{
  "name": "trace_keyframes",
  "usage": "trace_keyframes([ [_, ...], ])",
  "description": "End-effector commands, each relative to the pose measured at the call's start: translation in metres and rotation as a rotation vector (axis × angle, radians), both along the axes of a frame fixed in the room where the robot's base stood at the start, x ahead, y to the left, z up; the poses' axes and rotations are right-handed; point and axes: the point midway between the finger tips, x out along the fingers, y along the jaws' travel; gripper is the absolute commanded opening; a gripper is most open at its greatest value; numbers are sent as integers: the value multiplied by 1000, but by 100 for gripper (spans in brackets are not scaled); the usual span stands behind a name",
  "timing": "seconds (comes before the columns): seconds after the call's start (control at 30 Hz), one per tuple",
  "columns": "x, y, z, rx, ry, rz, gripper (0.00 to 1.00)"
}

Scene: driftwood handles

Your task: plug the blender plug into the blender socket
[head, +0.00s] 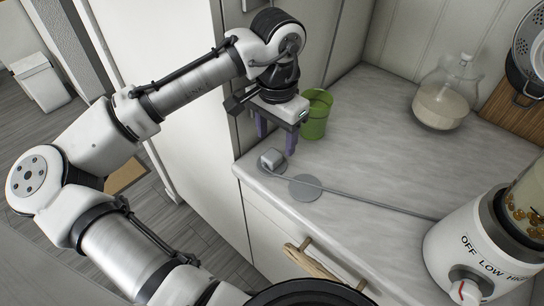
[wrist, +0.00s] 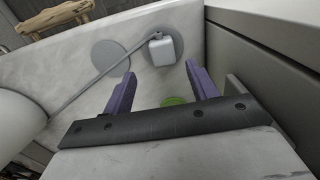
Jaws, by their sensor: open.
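The blender plug (head: 271,158) is a small light grey block on the counter near its left edge. In the wrist view the plug (wrist: 162,48) lies ahead of my fingertips, over part of a round grey disc (wrist: 183,36). Its cord runs right to the white blender (head: 478,250). A second flat grey disc (head: 305,187) lies right of the plug, under the cord. I cannot tell whether either disc is the socket. My gripper (head: 276,143) is open and empty, with purple fingers pointing down, above and slightly behind the plug.
A green cup (head: 316,115) stands close behind my gripper. A glass jug (head: 446,93) stands at the back right. A tall cabinet side (head: 197,100) borders the counter on the left. A driftwood handle (head: 322,262) is on the drawer front. The middle counter (head: 375,150) is clear.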

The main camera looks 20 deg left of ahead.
Motion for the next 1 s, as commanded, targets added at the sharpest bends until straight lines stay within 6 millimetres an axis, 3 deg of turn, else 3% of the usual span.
trace_keyframes([
  [0.3, -4, 7, -41, 0, 2, 0, 58],
  [0.7, -4, 7, -45, -1, 0, 0, 58],
  [1.0, -4, 7, -45, -1, 1, 0, 19],
])
